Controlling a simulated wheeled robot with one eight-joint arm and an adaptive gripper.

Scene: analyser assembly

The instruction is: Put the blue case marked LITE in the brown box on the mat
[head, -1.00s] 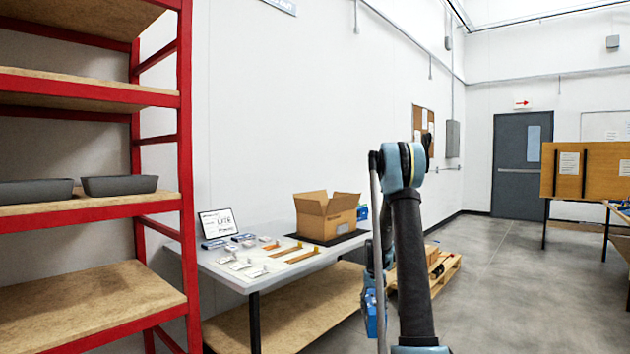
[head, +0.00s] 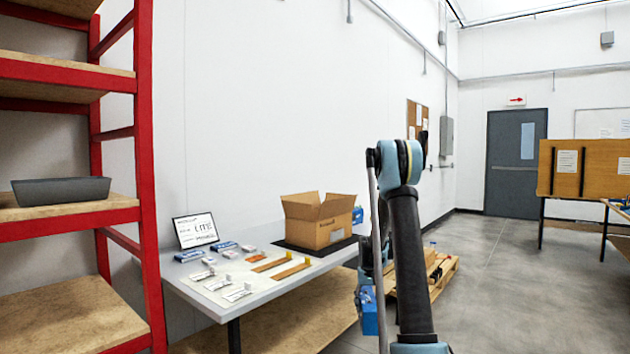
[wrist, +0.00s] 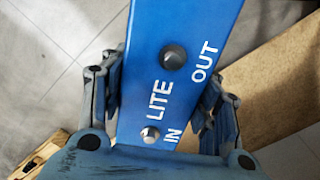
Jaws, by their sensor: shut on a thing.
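The blue case marked LITE (wrist: 182,50) fills the middle of the wrist view, with the words LITE, IN and OUT and two round knobs on its face. My gripper (wrist: 165,105) is shut on it, one finger on each side. In the head view the blue case (head: 369,311) hangs low beside my arm, right of the table and below its top; my arm partly hides it. The open brown box (head: 317,234) stands with its flaps up on the dark mat (head: 293,247) at the far end of the table.
The white table (head: 213,300) holds a sign (head: 195,230), small parts and brown strips. A red shelf rack (head: 147,180) stands at the left. A wooden pallet (head: 441,272) lies on the floor behind my arm. Another blue item (head: 357,215) sits beside the box.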

